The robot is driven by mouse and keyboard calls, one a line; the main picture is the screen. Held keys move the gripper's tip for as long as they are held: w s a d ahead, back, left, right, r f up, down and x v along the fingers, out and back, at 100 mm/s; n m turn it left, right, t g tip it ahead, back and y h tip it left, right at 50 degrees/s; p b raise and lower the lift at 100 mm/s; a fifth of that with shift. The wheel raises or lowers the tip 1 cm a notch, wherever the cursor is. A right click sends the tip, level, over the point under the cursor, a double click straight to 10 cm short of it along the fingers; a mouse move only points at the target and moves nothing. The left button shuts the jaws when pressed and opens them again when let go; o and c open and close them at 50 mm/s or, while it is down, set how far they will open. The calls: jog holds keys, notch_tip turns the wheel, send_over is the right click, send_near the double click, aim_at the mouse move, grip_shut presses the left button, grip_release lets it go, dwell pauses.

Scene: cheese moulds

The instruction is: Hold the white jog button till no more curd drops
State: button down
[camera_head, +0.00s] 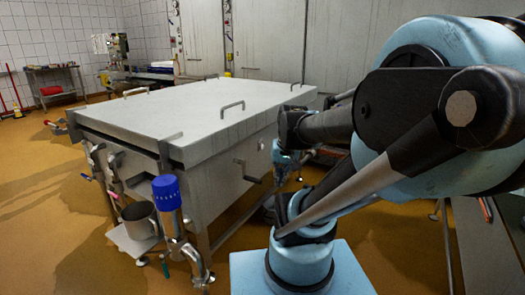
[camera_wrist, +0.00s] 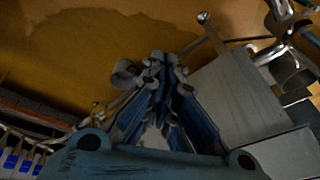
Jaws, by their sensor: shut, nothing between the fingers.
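My gripper (camera_wrist: 156,68) shows in the wrist view with its blue-padded fingers together and nothing between them. It hangs above the ochre floor, apart from anything I can make out. In the head view the gripper is mostly hidden by my arm. I cannot make out a white jog button or any curd in either view. A large steel vat with a flat closed lid (camera_head: 195,105) fills the middle of the head view, left of my arm.
A blue-topped valve (camera_head: 167,193) and a steel jug (camera_head: 140,219) stand at the vat's near corner. A crank handle (camera_head: 246,171) juts from its side. A steel box (camera_wrist: 237,101) lies right of my fingers. Open floor (camera_head: 45,215) spreads at left.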

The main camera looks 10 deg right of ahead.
aim_at(262, 147)
jog(key=w+d+m+t+y, duration=0.1)
jog(key=w+m+t, duration=0.15)
jog(key=w, duration=1.05)
jog(key=w+d+m+t+y, duration=0.1)
jog(key=w+d+m, duration=0.15)
jog(key=w, duration=1.15)
jog(key=w+d+f+m+t, duration=0.2)
jog(key=w+d+f, duration=0.3)
jog(key=w, duration=0.4)
jog(key=w+d+f+m+t, duration=0.2)
jog(key=w+d+f+m, duration=0.3)
jog(key=w, duration=0.5)
notch_tip(262, 147, down, 2)
jog(key=shift+f+t, duration=0.1)
jog(key=shift+t, duration=0.25)
jog(key=shift+w+a, duration=0.1)
jog(key=w+a, duration=0.5)
jog(key=a, duration=0.1)
jog(key=shift+w+a, duration=0.3)
jog(key=shift+w+a, duration=0.1)
jog(key=shift+a, duration=0.1)
jog(key=shift+w+a, duration=0.15)
jog(key=shift+w+a, duration=0.3)
jog(key=shift+a, duration=0.1)
dwell(1.2)
